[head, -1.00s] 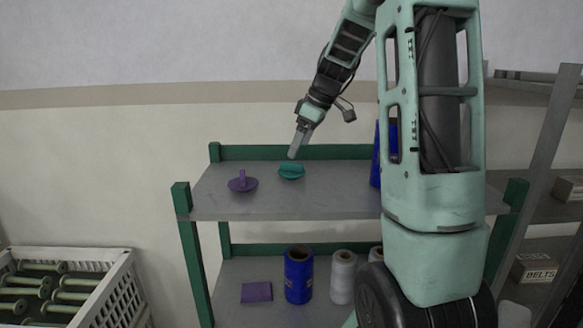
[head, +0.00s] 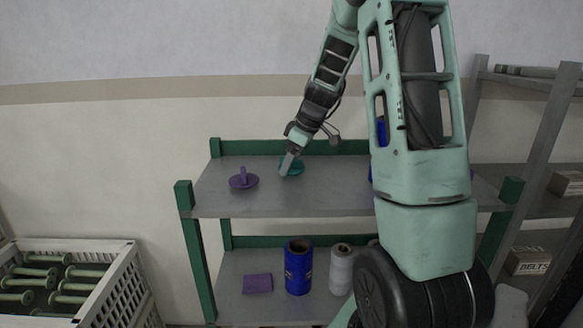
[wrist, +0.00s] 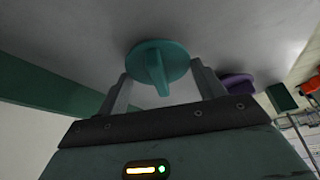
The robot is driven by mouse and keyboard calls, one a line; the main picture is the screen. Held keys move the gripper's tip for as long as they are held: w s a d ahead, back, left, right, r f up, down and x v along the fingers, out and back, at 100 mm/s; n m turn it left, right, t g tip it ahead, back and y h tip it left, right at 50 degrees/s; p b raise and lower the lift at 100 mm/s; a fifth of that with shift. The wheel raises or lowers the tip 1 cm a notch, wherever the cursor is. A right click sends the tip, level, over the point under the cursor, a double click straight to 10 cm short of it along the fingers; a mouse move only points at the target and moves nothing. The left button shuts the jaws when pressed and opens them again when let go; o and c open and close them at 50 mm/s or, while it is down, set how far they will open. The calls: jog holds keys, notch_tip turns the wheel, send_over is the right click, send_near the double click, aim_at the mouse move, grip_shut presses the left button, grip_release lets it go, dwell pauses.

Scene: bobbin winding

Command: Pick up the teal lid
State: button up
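The teal lid (wrist: 160,62) lies on the grey top shelf, with its upright fin-like handle facing my wrist camera. In the head view the lid (head: 293,165) is partly hidden behind my gripper (head: 287,167). In the wrist view my gripper (wrist: 163,88) is open, with one finger on each side of the lid's handle. The fingers look apart from the handle. I cannot tell how far the fingertips are from the lid's disc.
A purple lid (head: 243,179) lies left of the teal lid on the shelf (head: 300,203). A blue spool (head: 298,266), a white spool (head: 341,270) and a purple block (head: 257,283) are on the lower shelf. A white crate (head: 118,290) stands at left.

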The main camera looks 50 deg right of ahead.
jog(key=c, duration=0.3)
jog(key=shift+r, duration=0.1)
